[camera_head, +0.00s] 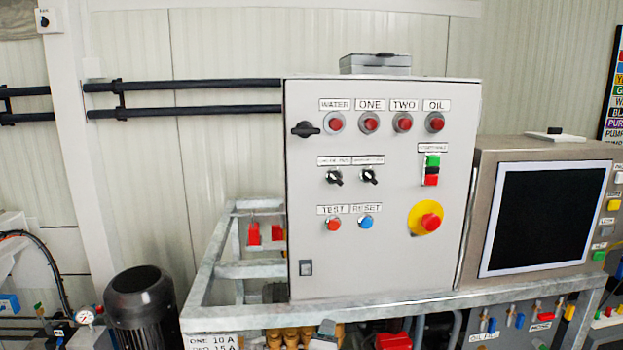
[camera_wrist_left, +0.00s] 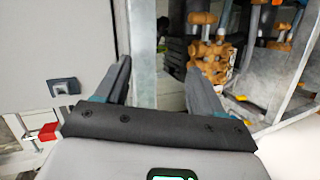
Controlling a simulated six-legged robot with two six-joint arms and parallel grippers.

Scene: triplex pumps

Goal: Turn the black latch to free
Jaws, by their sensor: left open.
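The black latch (camera_head: 305,129) is a small dark handle at the upper left edge of the grey control cabinet (camera_head: 390,265). Its handle lies roughly horizontal. A second, small grey and dark fitting (camera_head: 306,267) sits at the cabinet's lower left corner. A similar dark fitting (camera_wrist_left: 62,86) on a grey panel shows in the left wrist view. My left gripper (camera_wrist_left: 157,72) is open and empty, its two dark fingers spread apart in front of a metal frame post. The black handle is not seen in the left wrist view. My right gripper is not in view.
A grey metal frame (camera_head: 250,270) surrounds the cabinet's base. A black motor (camera_head: 142,300) stands lower left, a dark screen (camera_head: 545,215) at right. Brass-coloured pump parts (camera_wrist_left: 208,55) lie behind the gripper's right finger. Black pipes (camera_head: 200,87) run left of the cabinet.

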